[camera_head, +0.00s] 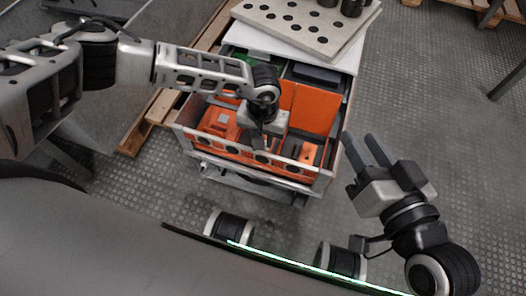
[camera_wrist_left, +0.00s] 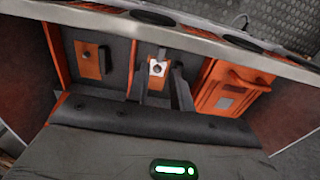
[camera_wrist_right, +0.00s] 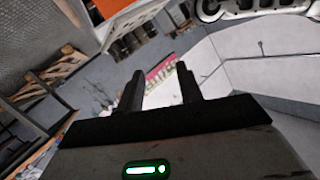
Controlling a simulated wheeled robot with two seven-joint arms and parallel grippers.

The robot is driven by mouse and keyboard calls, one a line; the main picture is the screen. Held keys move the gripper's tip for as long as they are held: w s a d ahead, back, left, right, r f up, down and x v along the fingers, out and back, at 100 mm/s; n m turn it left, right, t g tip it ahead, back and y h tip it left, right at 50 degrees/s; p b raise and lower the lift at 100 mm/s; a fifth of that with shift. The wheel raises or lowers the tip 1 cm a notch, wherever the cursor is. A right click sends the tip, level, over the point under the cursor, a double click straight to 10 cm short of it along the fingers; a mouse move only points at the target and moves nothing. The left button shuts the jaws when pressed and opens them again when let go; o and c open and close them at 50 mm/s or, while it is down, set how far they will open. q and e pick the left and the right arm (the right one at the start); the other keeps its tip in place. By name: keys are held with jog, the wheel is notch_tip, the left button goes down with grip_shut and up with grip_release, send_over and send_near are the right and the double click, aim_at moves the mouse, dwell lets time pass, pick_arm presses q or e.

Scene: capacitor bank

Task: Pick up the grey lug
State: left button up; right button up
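A small light-grey piece with a dark round spot, which looks like the grey lug (camera_wrist_left: 157,68), lies in the middle compartment of an orange-lined drawer. In the left wrist view it shows between and beyond my left fingers. My left gripper (camera_head: 258,138) points down into the drawer (camera_head: 240,158) in the head view. In the left wrist view its fingers (camera_wrist_left: 157,84) stand apart, and I see no contact with the lug. In the head view the lug is too small or hidden to make out. My right gripper (camera_head: 364,153) is open and empty, right of the drawer.
The left compartment holds an orange plate with a dark piece (camera_wrist_left: 88,58); the right one holds an orange box (camera_wrist_left: 234,88). Thin walls and the drawer's front rim surround my left gripper. A perforated board (camera_head: 300,28) lies on top behind.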

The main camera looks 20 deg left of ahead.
pick_arm(q)
jog(key=f+b, duration=0.1)
jog(key=f, duration=0.3)
jog(key=shift+s+b, duration=0.4)
jog(key=shift+w+f, duration=0.1)
jog(key=shift+f, duration=0.6)
jog(key=shift+r, duration=0.1)
grip_shut()
pick_arm(e)
jog(key=shift+w+a+r+m+t+y, duration=0.15)
jog(key=shift+a+r+m+t+y, duration=0.2)
jog(key=shift+r+y, duration=0.2)
